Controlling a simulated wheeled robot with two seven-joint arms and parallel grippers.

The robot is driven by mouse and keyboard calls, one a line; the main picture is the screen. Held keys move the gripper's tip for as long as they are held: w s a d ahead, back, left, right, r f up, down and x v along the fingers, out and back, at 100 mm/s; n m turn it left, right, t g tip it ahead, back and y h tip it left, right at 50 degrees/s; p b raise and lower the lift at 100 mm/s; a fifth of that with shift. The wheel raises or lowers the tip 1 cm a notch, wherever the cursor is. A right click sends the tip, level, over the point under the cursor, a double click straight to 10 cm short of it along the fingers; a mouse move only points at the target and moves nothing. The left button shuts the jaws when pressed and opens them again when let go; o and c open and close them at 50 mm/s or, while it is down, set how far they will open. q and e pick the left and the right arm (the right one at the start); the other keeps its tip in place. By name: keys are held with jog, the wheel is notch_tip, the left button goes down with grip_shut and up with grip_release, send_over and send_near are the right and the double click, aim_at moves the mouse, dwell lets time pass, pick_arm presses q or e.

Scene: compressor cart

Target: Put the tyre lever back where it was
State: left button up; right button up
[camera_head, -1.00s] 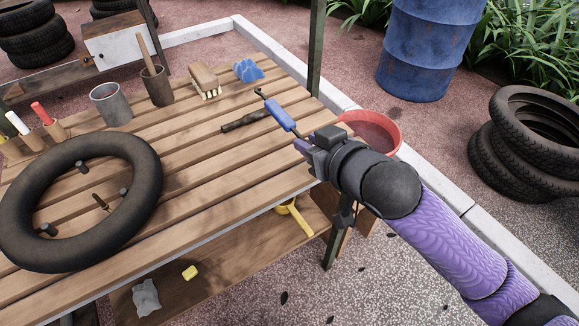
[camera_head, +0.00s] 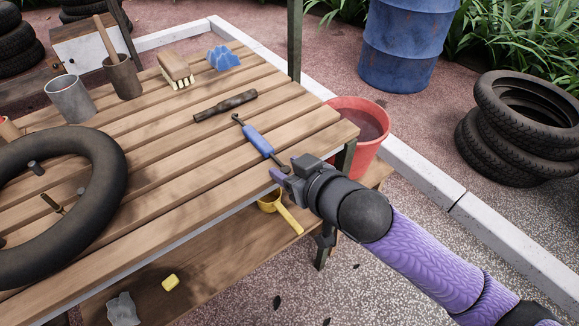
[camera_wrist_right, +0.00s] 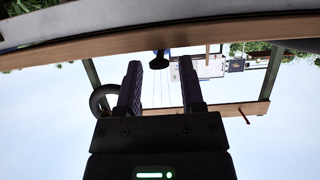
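The tyre lever (camera_head: 258,142), with a blue handle and a dark hooked tip, is at the right end of the slatted bench (camera_head: 170,165). Its hook points to the far left and its handle end reaches the near edge. It appears to lie on the slats. My right gripper (camera_head: 281,174) is at the handle end, by the bench edge. In the right wrist view its fingers (camera_wrist_right: 161,85) stand apart, with a dark end, probably the lever's (camera_wrist_right: 160,62), between or just beyond the tips and gaps on both sides. My left gripper is out of view.
A dark rod-like tool (camera_head: 225,105) lies behind the lever. A brush (camera_head: 177,72), a blue piece (camera_head: 223,58), cups (camera_head: 70,99) and a black tyre (camera_head: 105,190) are on the bench. A red bucket (camera_head: 362,150) stands beyond its right end; a yellow scoop (camera_head: 288,217) is below.

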jog(key=shift+o, duration=0.3)
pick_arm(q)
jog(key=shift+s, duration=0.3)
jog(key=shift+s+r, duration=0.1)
pick_arm(e)
jog(key=shift+r, duration=0.1)
